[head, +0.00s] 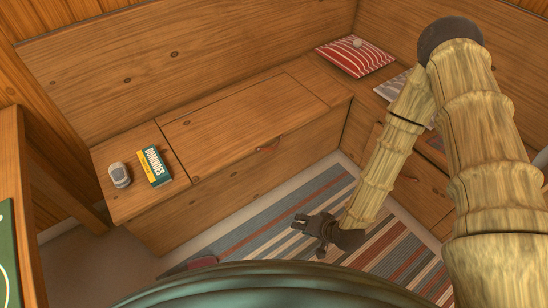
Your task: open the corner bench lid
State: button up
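The corner bench is wooden and L-shaped. Its lid (242,120) lies flat and closed in the left run of the seat, with dark seams around it. A small reddish-brown leather pull (267,148) sits at the lid's front edge, right of its middle. My gripper (303,222) is low over the striped rug, in front of the bench and apart from the pull, which is above it in the picture. The gripper is dark and small here, so its finger opening is unclear. I see nothing held in it.
A dominoes box (154,166) and a small grey-white object (119,175) stand on the seat left of the lid. A red striped cushion (354,56) lies in the corner. The striped rug (245,238) covers the floor. A table edge (22,200) is at left.

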jog(key=w+a+f+m+t+y+b, duration=0.2)
jog(key=w+a+t+b, duration=0.1)
jog(key=w+b, duration=0.35)
jog(key=w+a+f+m+t+y+b, duration=0.1)
jog(key=w+a+f+t+y+b, duration=0.1)
jog(key=w+b, duration=0.4)
jog(key=m+t+y+b, duration=0.35)
jog(key=t+b, duration=0.25)
jog(key=b, duration=0.4)
send_near(274, 147)
jog(key=shift+h, duration=0.45)
jog(key=b+x, duration=0.3)
jog(key=x, duration=0.7)
jog(key=shift+a, duration=0.15)
jog(key=shift+c, duration=0.2)
grip_shut()
